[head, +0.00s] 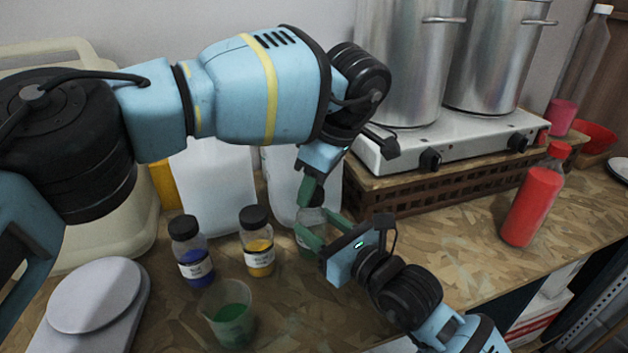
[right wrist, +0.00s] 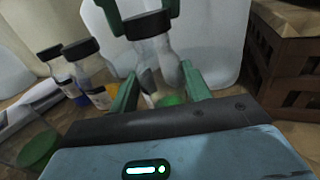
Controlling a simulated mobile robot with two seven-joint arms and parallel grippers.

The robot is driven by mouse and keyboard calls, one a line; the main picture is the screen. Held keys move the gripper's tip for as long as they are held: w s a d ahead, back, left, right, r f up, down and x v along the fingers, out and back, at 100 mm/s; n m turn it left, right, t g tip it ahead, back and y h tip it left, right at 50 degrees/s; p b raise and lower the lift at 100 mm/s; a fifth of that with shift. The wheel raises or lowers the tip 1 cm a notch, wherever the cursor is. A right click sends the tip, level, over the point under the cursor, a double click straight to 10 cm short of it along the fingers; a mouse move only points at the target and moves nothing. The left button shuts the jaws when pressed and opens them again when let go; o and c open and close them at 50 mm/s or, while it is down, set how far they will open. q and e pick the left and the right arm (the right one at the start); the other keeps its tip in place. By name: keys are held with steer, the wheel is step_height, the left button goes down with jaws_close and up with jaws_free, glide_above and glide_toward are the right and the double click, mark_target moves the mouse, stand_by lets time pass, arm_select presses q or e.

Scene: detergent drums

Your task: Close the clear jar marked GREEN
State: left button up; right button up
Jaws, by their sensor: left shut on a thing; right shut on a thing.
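A clear jar (head: 312,216) with some green in its bottom stands upright between my grippers; it also shows in the right wrist view (right wrist: 155,55). Its label is mostly hidden and I cannot read it. My right gripper (head: 318,238) is shut on the jar's body, one finger on each side (right wrist: 160,90). My left gripper (head: 312,190) reaches down from above and is shut on a black lid (right wrist: 147,24). The lid is at the jar's mouth, and I cannot tell whether it is fully seated. In the head view my left fingers hide most of the lid.
Black-lidded blue (head: 196,268) and yellow (head: 258,256) jars stand to the left. A cup of green liquid (head: 228,316) is in front of them, beside a scale (head: 95,295). White containers (head: 217,190) stand behind. A wooden crate (head: 370,192) under the stove is close on the right.

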arm_select(q)
steer(key=shift+f, duration=0.35)
steer(key=m+t+h, duration=0.1)
steer(key=m, duration=0.4)
steer(key=shift+s+a, duration=0.1)
steer(key=shift+a, duration=0.05)
steer(key=m+h, duration=0.1)
steer(key=m, duration=0.4)
steer(key=shift+a+m+t, duration=0.1)
steer(key=shift+m+t, duration=0.2)
steer(key=shift+t, duration=0.1)
steer(key=m+h, duration=0.1)
steer(key=m, duration=0.2)
steer(key=m+h, duration=0.1)
steer(key=m, duration=0.2)
steer(key=shift+a, duration=0.1)
steer(key=m+h, duration=0.1)
steer(key=m, duration=0.2)
steer(key=m+g, duration=0.1)
steer(key=m, duration=0.2)
steer(key=shift+h, duration=0.4)
steer(key=o, duration=1)
steer(key=shift+a, duration=0.1)
